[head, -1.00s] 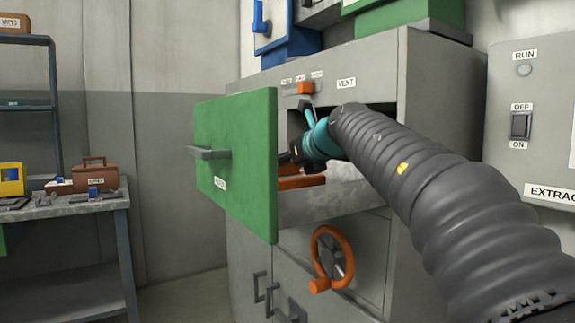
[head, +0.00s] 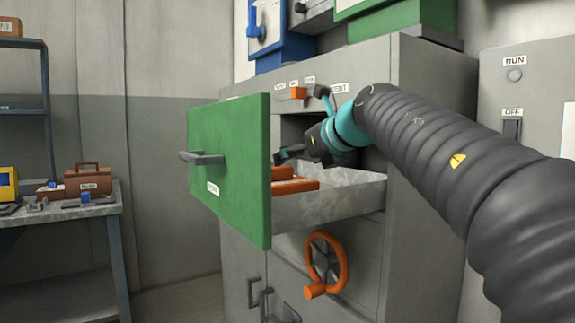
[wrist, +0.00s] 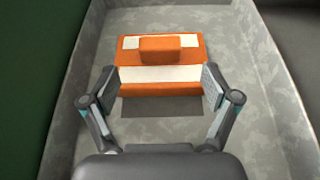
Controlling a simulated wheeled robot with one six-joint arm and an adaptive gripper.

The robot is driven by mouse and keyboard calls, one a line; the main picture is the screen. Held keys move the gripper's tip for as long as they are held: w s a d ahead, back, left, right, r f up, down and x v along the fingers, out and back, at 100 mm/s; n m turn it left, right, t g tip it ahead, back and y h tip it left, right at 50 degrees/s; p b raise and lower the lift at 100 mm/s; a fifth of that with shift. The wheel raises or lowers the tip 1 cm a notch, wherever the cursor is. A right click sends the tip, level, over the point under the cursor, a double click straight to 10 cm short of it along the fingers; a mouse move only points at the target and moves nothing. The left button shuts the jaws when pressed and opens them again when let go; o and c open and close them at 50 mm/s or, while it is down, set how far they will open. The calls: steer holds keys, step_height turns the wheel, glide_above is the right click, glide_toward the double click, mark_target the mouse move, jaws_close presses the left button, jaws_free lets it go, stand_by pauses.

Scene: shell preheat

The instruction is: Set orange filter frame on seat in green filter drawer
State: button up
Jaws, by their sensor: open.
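The green filter drawer (head: 230,165) is pulled out of the grey cabinet. The orange filter frame (head: 296,186), orange with a white band and a raised orange block, lies inside on the grey drawer floor. In the wrist view the frame (wrist: 160,90) is upper middle, roughly square to the drawer walls. My gripper (wrist: 161,80) is open, one finger at each side of the frame's near part; I cannot tell whether they touch it. In the head view my gripper (head: 282,157) is just above the frame. A dark patch borders the frame's near edge; the seat is not clearly distinguishable.
The drawer's grey side wall (head: 335,205) runs close along the right. An orange handwheel (head: 327,264) is below the drawer. A workbench (head: 70,210) with a brown case (head: 88,180) stands at left, apart from the cabinet.

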steer(key=shift+v, duration=2)
